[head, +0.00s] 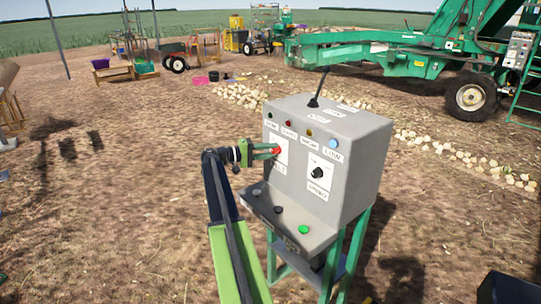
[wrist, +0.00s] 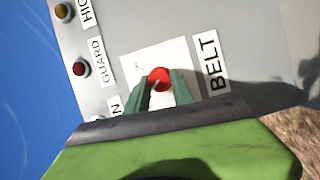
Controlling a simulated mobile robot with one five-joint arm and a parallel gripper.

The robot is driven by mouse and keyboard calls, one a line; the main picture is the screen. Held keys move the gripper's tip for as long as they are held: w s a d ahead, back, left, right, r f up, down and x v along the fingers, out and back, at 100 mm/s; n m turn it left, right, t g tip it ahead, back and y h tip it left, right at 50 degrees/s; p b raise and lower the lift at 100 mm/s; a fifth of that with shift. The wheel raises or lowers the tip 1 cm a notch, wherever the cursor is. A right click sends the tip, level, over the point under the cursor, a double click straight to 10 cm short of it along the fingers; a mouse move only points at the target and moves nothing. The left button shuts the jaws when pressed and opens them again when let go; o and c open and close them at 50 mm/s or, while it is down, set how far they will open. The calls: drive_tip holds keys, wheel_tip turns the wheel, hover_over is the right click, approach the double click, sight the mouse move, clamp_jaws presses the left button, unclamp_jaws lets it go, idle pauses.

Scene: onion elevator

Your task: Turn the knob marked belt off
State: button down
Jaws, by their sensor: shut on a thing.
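The control box (head: 345,165) is a grey cabinet on green legs in the middle of the head view. The belt knob (wrist: 160,77) is red and sits on a white plate (wrist: 145,58) beside the label BELT (wrist: 212,63) in the wrist view. My gripper (head: 277,151) reaches the box's front from the left. In the wrist view its green fingers (wrist: 163,88) are shut on the red knob, one on each side. The knob's lower part is hidden between the fingers. I cannot read its position marks clearly.
A black knob (head: 317,172) sits right of the belt knob. A row of small lamps (head: 289,123) runs above. A shelf below carries a green button (head: 303,229). Onions (head: 470,158) lie in rows behind, near a green elevator machine (head: 400,55). Open ground lies left.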

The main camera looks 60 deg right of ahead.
drive_tip(key=shift+f+n+b, duration=0.1)
drive_tip(key=shift+n+b, duration=0.2)
drive_tip(key=shift+n, duration=0.2)
drive_tip(key=c, duration=1.1)
unclamp_jaws()
drive_tip(key=v, duration=1.7)
drive_tip(key=shift+a+f, duration=0.2)
drive_tip(key=shift+f, duration=0.15)
drive_tip(key=shift+w, duration=0.1)
